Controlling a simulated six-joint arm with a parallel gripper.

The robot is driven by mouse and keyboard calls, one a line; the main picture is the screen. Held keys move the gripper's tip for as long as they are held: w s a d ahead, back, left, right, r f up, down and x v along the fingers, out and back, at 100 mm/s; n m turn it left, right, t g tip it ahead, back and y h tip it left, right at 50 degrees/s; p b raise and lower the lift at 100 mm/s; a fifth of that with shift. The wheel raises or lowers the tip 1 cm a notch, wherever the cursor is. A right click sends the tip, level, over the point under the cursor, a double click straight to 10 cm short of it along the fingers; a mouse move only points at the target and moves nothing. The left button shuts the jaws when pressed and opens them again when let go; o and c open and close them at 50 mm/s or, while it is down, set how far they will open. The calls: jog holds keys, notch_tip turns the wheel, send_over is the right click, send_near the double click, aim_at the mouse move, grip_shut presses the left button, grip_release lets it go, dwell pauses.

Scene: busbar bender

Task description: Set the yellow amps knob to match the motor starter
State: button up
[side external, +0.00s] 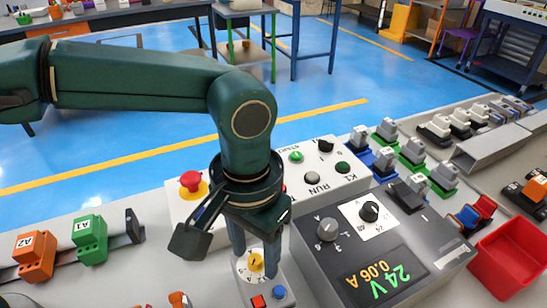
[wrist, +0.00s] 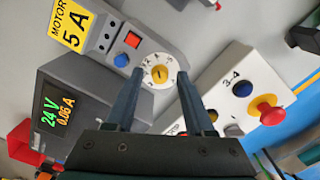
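The yellow amps knob (side external: 256,261) sits on a round white dial, and it also shows in the wrist view (wrist: 160,74). The dial is on the grey motor starter (wrist: 101,36), which carries a yellow label (wrist: 73,25) reading "MOTOR 5 A". The dial's figures and the knob's pointing direction are too small to read surely. My gripper (side external: 257,246) is above the dial, pointing down. In the wrist view its fingers are wide apart, one on each side of the knob, with nothing between them held. Contact with the dial cannot be told.
A red square button (wrist: 132,40) and a blue button (wrist: 121,60) sit beside the dial. A grey power supply (side external: 403,251) showing 24 V and 0.06 A stands to the right. A white panel with a red mushroom button (side external: 190,181) stands behind. A red bin (side external: 508,259) is far right.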

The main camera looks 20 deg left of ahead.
grip_shut()
jog(key=shift+m, duration=0.4)
jog(key=m, duration=0.3)
jog(key=shift+m, duration=2.6)
jog(key=shift+o, duration=0.9)
grip_release()
